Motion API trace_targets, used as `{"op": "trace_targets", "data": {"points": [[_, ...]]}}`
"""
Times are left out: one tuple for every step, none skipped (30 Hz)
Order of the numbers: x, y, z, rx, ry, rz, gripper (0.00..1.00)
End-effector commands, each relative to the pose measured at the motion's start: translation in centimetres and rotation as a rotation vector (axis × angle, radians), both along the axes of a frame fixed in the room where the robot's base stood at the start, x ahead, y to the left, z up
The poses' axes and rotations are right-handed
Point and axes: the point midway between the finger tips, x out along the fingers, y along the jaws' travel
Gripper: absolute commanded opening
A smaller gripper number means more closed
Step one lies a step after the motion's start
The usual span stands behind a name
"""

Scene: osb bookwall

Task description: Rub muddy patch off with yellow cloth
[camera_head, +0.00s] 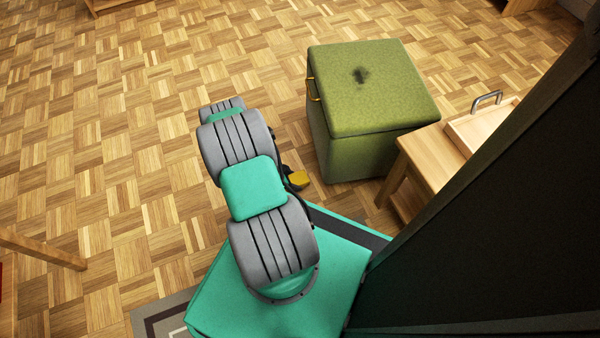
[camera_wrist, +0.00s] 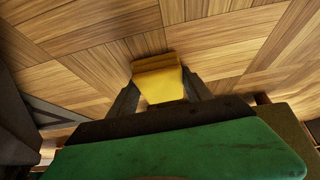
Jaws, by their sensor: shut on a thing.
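A dark muddy patch (camera_head: 361,75) marks the top of a green box-shaped ottoman (camera_head: 365,105), a little behind the middle of its lid. The yellow cloth (camera_head: 297,179) shows beside my arm, low and left of the ottoman's front. In the wrist view the yellow cloth (camera_wrist: 158,80) sits between the two dark fingers of my gripper (camera_wrist: 160,90), which is shut on it. Parquet floor lies beyond the cloth there. The cloth is apart from the muddy patch. Most of my gripper is hidden behind my arm in the head view.
A wooden side table (camera_head: 425,150) stands right of the ottoman and bears a wooden tray (camera_head: 480,125) with a metal handle. Brass-coloured handles (camera_head: 312,90) stick out from the ottoman's left side. The parquet floor (camera_head: 110,130) is clear at left. A patterned rug (camera_head: 160,312) lies at the bottom.

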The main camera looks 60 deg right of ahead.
Motion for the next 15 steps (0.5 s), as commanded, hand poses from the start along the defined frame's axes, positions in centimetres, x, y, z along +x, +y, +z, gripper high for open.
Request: {"op": "trace_targets", "data": {"points": [[-0.1, 0.3, 0.1, 0.001, 0.001, 0.001, 0.25], [-0.2, 0.5, 0.1, 0.001, 0.001, 0.001, 0.25], [-0.3, 0.7, 0.1, 0.001, 0.001, 0.001, 0.25], [-0.3, 0.9, 0.1, 0.001, 0.001, 0.001, 0.25], [-0.4, 1.0, 0.1, 0.001, 0.001, 0.000, 0.25], [-0.2, 0.9, 0.8, -0.001, -0.001, 0.000, 0.25], [-0.2, 0.9, 1.3, -0.002, -0.002, 0.001, 0.25], [-0.1, 0.8, 2.2, -0.003, -0.003, 0.000, 0.25], [-0.2, 0.9, 2.6, -0.001, -0.001, 0.001, 0.25], [-0.2, 1.0, 2.8, -0.001, -0.001, 0.002, 0.25], [-0.2, 1.0, 3.0, 0.000, 0.000, 0.003, 0.25], [-0.2, 1.1, 3.4, -0.001, -0.001, 0.004, 0.25], [-0.2, 1.1, 3.6, 0.000, 0.000, 0.005, 0.25], [-0.1, 1.1, 3.9, 0.000, 0.000, 0.005, 0.25], [-0.1, 1.1, 4.3, 0.000, 0.000, 0.005, 0.25]]}}
